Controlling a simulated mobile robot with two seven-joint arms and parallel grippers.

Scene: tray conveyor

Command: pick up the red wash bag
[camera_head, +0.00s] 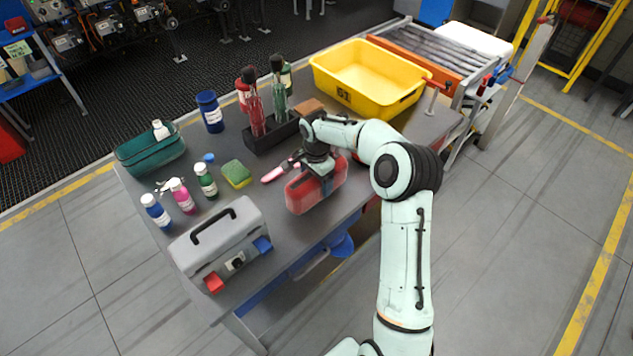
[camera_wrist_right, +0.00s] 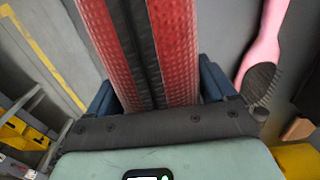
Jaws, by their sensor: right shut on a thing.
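The red wash bag (camera_head: 314,190) is near the front edge of the grey table, on the right of the grey toolbox. It is red and looks translucent, with a dark zip strip on top. In the right wrist view the bag (camera_wrist_right: 172,45) fills the upper middle, its dark strip running between two red sides. My right gripper (camera_head: 322,172) is over the bag, and its blue fingers (camera_wrist_right: 155,90) stand on both sides of it, shut on it. I cannot tell whether the bag touches the table. My left gripper is not in view.
A yellow crate (camera_head: 366,82) stands at the back right by a roller conveyor (camera_head: 430,50). A pink-handled brush (camera_head: 274,174) lies just left of the bag. A sponge (camera_head: 236,173), a grey toolbox (camera_head: 222,243), several bottles and a green bag (camera_head: 150,152) stand further left.

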